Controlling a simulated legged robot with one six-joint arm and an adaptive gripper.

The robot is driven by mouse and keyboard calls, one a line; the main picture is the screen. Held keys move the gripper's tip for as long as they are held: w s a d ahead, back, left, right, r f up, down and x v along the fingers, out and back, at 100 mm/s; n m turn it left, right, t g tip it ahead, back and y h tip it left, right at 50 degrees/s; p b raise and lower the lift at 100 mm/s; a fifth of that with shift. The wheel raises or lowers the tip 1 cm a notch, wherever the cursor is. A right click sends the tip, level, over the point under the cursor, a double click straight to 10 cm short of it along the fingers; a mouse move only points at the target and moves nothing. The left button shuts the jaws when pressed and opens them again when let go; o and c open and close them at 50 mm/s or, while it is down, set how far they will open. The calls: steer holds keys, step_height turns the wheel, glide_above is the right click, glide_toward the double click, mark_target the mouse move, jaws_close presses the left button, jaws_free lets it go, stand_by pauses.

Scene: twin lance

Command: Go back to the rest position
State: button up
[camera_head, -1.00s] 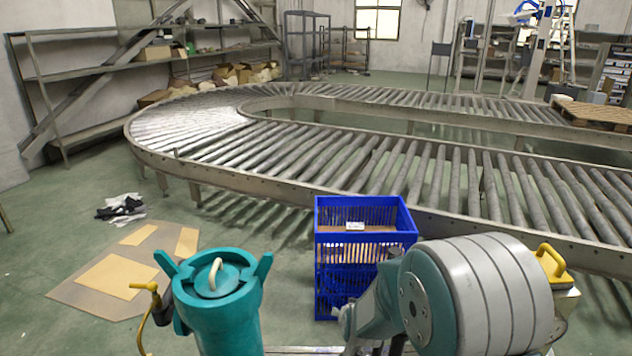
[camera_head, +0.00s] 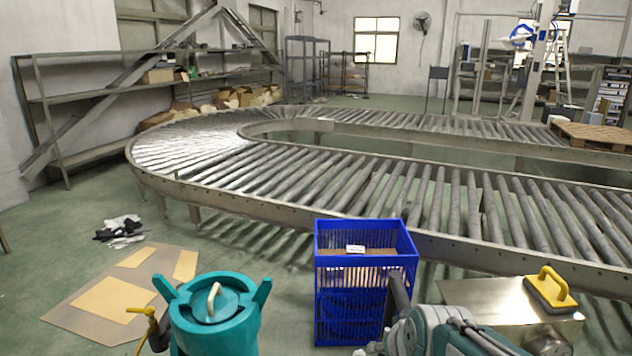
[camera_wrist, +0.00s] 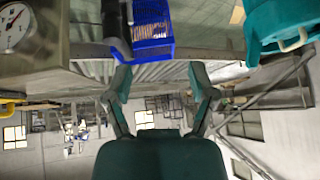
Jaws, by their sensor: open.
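My gripper (camera_wrist: 160,82) shows in the wrist view with its two fingers spread and nothing between them. That view is upside down. In the head view my folded arm is low at the right, in front of the conveyor, and my fingers cannot be made out clearly there. A blue slatted crate (camera_head: 336,303) stands on the floor left of my arm; it also shows in the wrist view (camera_wrist: 153,33), above and apart from my fingers.
A teal canister (camera_head: 212,312) with a yellow valve stands left of the crate. A steel box (camera_head: 490,300) with a yellow-handled block (camera_head: 548,288) is at the right. A roller conveyor (camera_head: 300,170) curves behind. Cardboard (camera_head: 85,300) lies on the left floor.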

steer(key=s+d+r, duration=0.1)
steer(key=s, duration=0.5)
steer(key=s+d+r+g+h, duration=0.1)
steer(key=s+d+r, duration=0.1)
steer(key=s, duration=0.5)
steer(key=shift+s+r, duration=0.2)
steer(key=shift+c, duration=1)
